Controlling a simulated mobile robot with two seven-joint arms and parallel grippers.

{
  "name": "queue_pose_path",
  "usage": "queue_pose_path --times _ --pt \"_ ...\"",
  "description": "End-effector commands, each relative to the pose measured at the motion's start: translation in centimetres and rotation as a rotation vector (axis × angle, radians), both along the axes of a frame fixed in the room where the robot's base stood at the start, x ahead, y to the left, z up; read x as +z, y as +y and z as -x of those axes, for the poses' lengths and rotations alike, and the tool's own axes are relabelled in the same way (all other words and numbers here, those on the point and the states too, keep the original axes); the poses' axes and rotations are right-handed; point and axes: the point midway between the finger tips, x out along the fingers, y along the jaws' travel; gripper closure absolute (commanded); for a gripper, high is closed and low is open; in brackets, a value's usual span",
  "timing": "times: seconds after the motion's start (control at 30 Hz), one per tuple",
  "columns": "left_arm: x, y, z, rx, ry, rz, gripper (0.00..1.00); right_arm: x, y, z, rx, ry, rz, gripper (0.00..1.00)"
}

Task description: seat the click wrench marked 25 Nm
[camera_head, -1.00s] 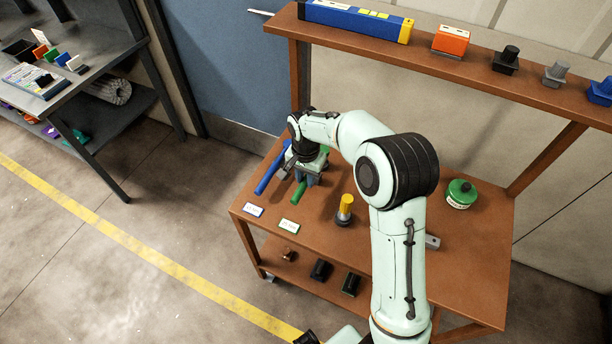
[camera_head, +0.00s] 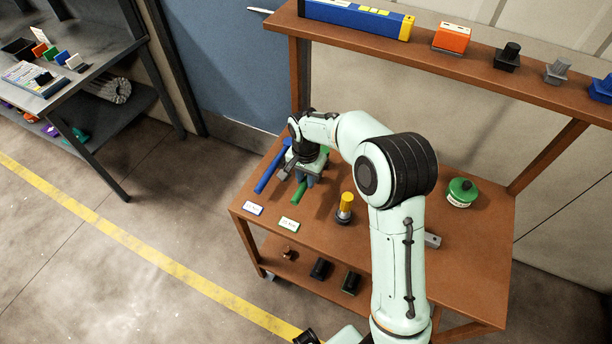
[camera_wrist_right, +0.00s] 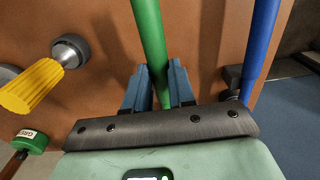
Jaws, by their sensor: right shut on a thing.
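My right gripper (camera_head: 309,179) is low over the left part of the brown workbench. Its blue fingers, seen in the right wrist view (camera_wrist_right: 158,84), are shut on a green-handled wrench (camera_wrist_right: 147,35). The green handle (camera_head: 299,191) points toward the bench's front edge; the gripper hides its other end. A blue-handled wrench (camera_head: 270,172) lies to the left, apart from the fingers, and also shows in the wrist view (camera_wrist_right: 260,45). A blue-edged label (camera_head: 253,209) and a green-edged label (camera_head: 289,225) lie at the front edge; their print is too small to read. My left gripper is not in view.
A yellow-handled tool (camera_head: 346,204) stands upright right of the green handle. A green-topped canister (camera_head: 461,193) is farther right. An upper shelf (camera_head: 470,72) holds a blue box (camera_head: 355,18), an orange box (camera_head: 451,39) and several fittings. A lower shelf (camera_head: 293,267) holds dark small parts.

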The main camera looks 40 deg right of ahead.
Motion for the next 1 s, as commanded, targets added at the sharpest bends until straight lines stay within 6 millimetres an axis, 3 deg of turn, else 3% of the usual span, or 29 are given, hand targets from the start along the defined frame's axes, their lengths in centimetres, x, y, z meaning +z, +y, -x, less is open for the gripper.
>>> queue_pose_path --times 0.6,0.97,1.0 --pt "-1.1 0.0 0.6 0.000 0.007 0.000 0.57 -1.9 0.0 0.0 0.000 -0.003 0.001 1.00" --pt "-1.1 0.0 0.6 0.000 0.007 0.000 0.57 -2.0 0.0 -0.1 0.000 -0.002 0.000 1.00" --pt "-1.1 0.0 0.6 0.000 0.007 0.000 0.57 -2.0 0.0 -0.1 0.000 -0.002 0.000 0.73"
